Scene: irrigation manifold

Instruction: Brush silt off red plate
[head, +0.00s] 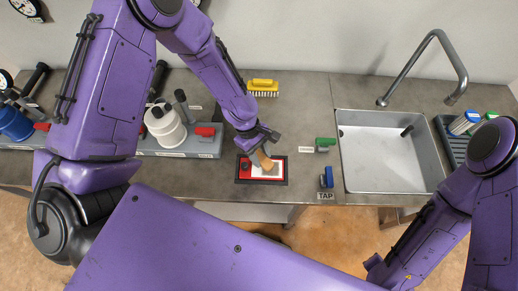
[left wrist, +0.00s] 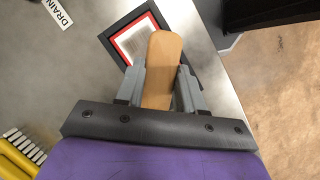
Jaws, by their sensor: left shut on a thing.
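The red plate (head: 246,172) lies on the grey counter inside a black frame, with a pale panel in its middle. Part of its red border and pale panel also show in the left wrist view (left wrist: 120,42). My left gripper (head: 262,146) is over the plate, shut on a tan wooden tool (head: 264,162). In the left wrist view the tool (left wrist: 162,70) sticks out between the fingers and covers part of the plate. Its underside is hidden, so I cannot tell whether it touches the plate. My right arm is at the lower right; its fingers do not show.
A yellow brush (head: 262,84) lies behind the plate. To the right are a green-handled valve (head: 325,142), a blue-handled valve (head: 327,178) and a steel sink (head: 385,170). A manifold with a red handle (head: 205,131) and a white canister (head: 165,127) stand left. The counter's front edge is close.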

